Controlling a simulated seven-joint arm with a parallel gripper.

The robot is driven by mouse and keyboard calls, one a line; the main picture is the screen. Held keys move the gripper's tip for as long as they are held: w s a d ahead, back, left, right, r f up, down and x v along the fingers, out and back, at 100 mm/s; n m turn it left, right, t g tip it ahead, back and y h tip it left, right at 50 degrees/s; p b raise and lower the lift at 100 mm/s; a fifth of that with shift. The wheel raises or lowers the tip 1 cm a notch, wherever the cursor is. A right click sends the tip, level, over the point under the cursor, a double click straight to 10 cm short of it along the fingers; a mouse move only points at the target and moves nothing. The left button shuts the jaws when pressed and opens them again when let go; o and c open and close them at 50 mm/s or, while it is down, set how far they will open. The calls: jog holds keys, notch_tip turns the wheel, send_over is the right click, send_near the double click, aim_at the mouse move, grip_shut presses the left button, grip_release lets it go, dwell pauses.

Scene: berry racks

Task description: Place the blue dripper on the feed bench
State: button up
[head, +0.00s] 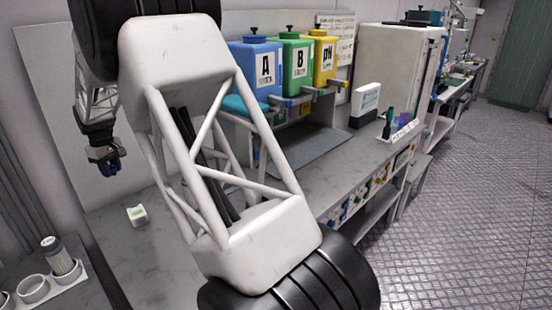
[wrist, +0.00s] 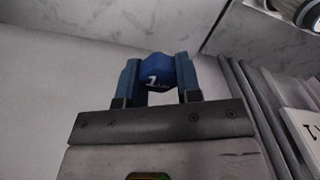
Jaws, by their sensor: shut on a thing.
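My gripper (head: 104,157) hangs at the left in the head view, in front of a pale wall panel. It is shut on the blue dripper (head: 112,167), which is small and partly covered by the fingers there. The grey bench (head: 345,172), which looks like the feed bench, runs along the wall. The dripper is held above the bench's left part, clear of the top. My arm hides much of the bench's middle.
A small white-and-green block (head: 137,215) lies on the bench below the gripper. A holder (head: 35,288) with round cups and a grey cylinder (head: 61,257) is at lower left. Blue (head: 262,72), green (head: 291,66) and yellow (head: 321,58) tanks stand at the back.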

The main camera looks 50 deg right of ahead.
jog(key=d+f+n, duration=0.3)
jog(key=d+n, duration=0.6)
jog(key=d+f+n, duration=0.4)
jog(key=d+n, duration=0.4)
jog(key=n, duration=0.2)
jog(key=shift+w+d+f, duration=0.15)
jog(key=shift+d+f, duration=0.05)
jog(key=shift+d, duration=0.2)
dwell(0.4)
jog(key=shift+f, duration=3.15)
jog(key=shift+f, duration=0.1)
jog(key=shift+f, duration=1.75)
jog(key=shift+f, duration=0.15)
